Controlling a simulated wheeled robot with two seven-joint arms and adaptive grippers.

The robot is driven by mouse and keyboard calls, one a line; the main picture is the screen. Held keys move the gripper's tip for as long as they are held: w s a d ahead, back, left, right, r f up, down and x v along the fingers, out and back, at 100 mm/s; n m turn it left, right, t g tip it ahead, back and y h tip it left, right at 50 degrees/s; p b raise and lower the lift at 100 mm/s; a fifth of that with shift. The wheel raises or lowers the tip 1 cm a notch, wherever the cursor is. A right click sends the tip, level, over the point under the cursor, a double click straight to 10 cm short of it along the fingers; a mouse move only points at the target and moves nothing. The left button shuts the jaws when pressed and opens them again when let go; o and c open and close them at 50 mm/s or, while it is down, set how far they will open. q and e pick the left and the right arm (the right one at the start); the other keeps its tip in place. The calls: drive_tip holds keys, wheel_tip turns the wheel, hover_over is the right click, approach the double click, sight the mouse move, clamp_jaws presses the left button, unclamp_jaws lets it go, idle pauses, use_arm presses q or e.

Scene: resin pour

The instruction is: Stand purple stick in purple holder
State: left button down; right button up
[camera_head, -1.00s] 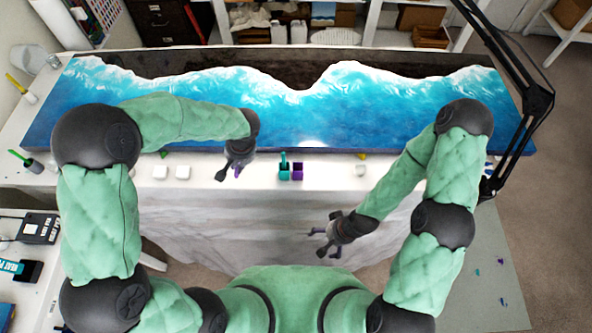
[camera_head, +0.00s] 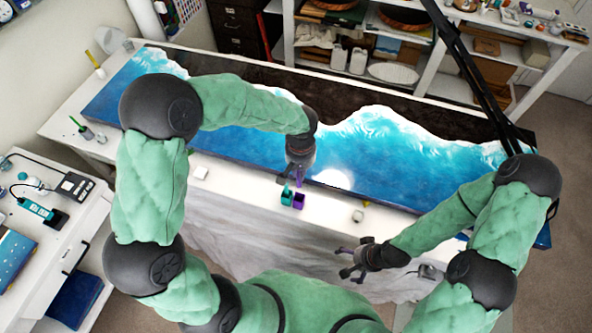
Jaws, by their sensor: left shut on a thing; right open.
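The purple holder (camera_head: 298,201) is a small box on the white table strip along the front of the blue resin panel. The teal holder (camera_head: 286,199) is right beside it on the left, with a teal stick (camera_head: 287,188) upright in it. My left gripper (camera_head: 296,175) is shut on the purple stick (camera_head: 300,175), which shows as a thin strip below the fingers, just behind and above the purple holder. I cannot tell whether its lower end touches the holder. My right gripper (camera_head: 346,262) is open and empty in front of the table.
The wave-patterned panel (camera_head: 395,160) fills most of the table behind the holders. A black lamp arm (camera_head: 470,75) crosses the upper right.

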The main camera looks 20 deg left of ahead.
use_arm(q)
drive_tip(key=shift+w+d, duration=0.15)
drive_tip(key=shift+w, duration=0.1)
drive_tip(key=shift+s+f+b, duration=0.25)
drive_tip(key=shift+f+b, duration=0.6)
drive_tip(key=shift+f, duration=0.4)
drive_tip(key=shift+s+f+b, duration=0.15)
drive_tip(key=shift+f+b, duration=0.35)
drive_tip(key=shift+f, duration=0.3)
drive_tip(key=shift+f+b, duration=0.5)
drive_tip(key=shift+f, duration=0.4)
drive_tip(key=shift+f+b, duration=2.6)
drive_tip(key=shift+f, duration=0.15)
drive_tip(key=c, duration=1.2)
unclamp_jaws()
